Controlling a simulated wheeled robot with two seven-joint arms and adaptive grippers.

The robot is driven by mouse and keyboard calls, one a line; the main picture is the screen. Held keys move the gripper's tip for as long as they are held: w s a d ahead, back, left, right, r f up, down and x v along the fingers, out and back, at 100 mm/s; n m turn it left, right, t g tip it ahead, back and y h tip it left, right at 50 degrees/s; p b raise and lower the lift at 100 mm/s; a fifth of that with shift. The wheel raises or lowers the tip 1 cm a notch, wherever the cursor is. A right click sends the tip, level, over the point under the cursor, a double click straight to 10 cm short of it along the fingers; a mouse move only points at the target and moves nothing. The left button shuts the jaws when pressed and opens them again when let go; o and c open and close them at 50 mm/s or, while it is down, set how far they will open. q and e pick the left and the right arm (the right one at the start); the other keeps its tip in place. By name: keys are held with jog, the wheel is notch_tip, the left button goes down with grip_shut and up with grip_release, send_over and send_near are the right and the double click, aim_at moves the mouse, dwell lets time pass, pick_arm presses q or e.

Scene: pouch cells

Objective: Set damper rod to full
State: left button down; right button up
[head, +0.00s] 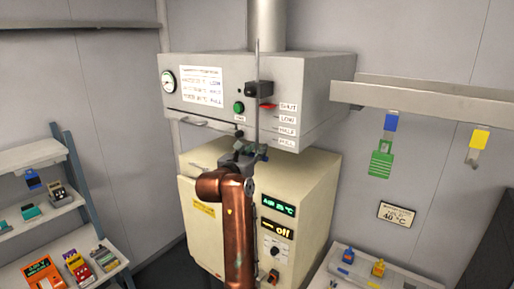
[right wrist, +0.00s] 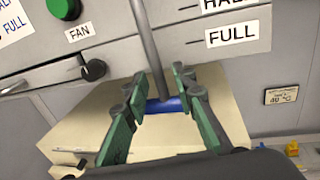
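The damper rod (head: 257,75) stands upright at the front of the grey hood, passing a black guide block. A red pointer (head: 267,106) sits level with the SHUT label (head: 287,106); LOW, HALF and the FULL label (head: 284,142) lie below it. The rod's lower end shows in the right wrist view (right wrist: 149,50), with a blue crossbar handle (right wrist: 166,105). My right gripper (head: 246,157) is at this lower end. Its green-padded fingers (right wrist: 160,84) are apart, one on each side of the rod and handle; contact is unclear. My left gripper is out of view.
A cream oven (head: 310,185) stands below. A wall shelf (head: 430,98) is at right, racks (head: 35,155) at left, and a small table (head: 330,280) at lower right.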

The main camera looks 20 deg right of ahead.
grip_shut()
dwell(0.3)
dwell(0.5)
